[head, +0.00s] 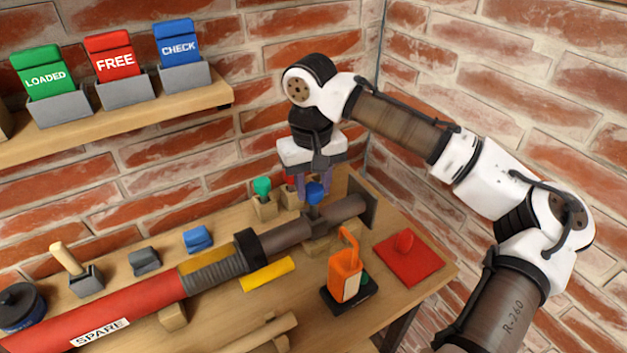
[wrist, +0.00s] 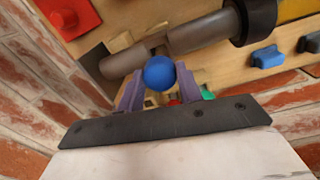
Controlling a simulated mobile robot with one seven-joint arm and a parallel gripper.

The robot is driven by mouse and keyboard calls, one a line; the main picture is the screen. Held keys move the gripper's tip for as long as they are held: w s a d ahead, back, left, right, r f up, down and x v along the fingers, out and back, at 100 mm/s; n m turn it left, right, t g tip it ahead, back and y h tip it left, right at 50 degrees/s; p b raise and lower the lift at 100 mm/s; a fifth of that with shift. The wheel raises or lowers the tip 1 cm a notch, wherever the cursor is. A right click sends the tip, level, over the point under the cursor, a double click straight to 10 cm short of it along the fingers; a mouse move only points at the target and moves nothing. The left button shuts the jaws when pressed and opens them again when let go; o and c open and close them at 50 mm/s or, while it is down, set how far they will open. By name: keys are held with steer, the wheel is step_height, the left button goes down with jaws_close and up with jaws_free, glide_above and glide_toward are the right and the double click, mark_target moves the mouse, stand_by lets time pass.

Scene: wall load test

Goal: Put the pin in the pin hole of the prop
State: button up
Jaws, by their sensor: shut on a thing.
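The prop (head: 130,310) lies along the bench, with a red body marked SPARE, a threaded section, a black collar and a grey tube (head: 289,234) ending at a plate. The tube also shows in the wrist view (wrist: 205,33). My gripper (head: 314,188) is shut on the blue ball knob of the pin (head: 315,193), over the right part of the grey tube. In the wrist view the blue knob (wrist: 159,73) sits between my two purple fingers. The pin's shank is mostly hidden under the knob. The pin hole is not visible, and I cannot tell whether the shank is in it.
Green-knobbed (head: 262,188) and red-knobbed pins stand in wooden blocks behind the tube. An orange device (head: 345,275) stands in front of it, and a red pad (head: 408,257) lies at right. A shelf (head: 120,115) with LOADED, FREE and CHECK cards hangs on the brick wall.

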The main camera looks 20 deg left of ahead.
steer(key=shift+f, duration=0.1)
steer(key=o, duration=1.7)
step_height(320, 180, up, 6)
steer(key=p, duration=0.5)
steer(key=shift+r+p, duration=0.6)
steer(key=shift+r, duration=0.45)
